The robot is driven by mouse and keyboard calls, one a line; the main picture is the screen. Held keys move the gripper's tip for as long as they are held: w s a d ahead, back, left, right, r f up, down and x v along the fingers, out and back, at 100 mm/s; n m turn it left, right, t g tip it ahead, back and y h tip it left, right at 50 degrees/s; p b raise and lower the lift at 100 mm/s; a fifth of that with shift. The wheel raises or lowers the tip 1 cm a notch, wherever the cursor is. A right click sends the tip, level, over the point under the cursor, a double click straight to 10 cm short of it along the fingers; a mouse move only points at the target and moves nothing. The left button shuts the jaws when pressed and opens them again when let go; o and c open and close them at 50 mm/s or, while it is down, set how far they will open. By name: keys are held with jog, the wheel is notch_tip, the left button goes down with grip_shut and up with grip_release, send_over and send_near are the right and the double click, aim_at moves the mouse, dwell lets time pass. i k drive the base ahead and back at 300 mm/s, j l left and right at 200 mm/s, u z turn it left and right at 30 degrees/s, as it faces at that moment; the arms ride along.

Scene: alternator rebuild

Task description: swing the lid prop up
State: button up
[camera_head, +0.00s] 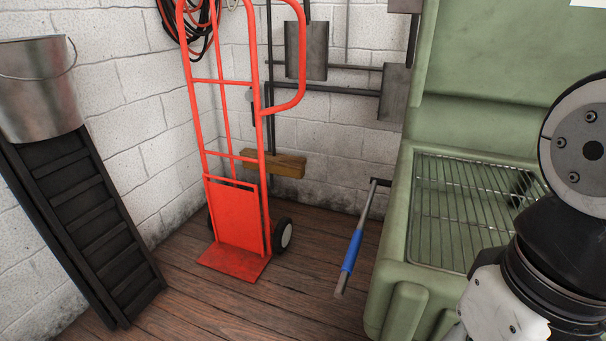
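The lid prop (366,215) is a thin grey rod with a blue sleeve (352,250) near its lower end. It hangs at a slant, down and to the left, from a dark pivot (380,182) at the left side of the green washer cabinet (388,280). The cabinet's green lid (490,60) stands raised behind the basin. Nothing touches the blue sleeve. Parts of my arm fill the right edge of the picture, but the fingers of my gripper do not show.
A wire rack (470,205) lies in the cabinet's basin. A red hand truck (238,215) stands left of the prop against the white block wall. A metal bucket (40,90) sits on a dark slatted piece (85,220) at far left. Wooden floor (250,310) lies open in front.

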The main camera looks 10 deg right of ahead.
aim_at(346, 271)
jog(key=k+j+z, duration=0.1)
jog(key=k+z, duration=0.25)
jog(key=k, duration=0.55)
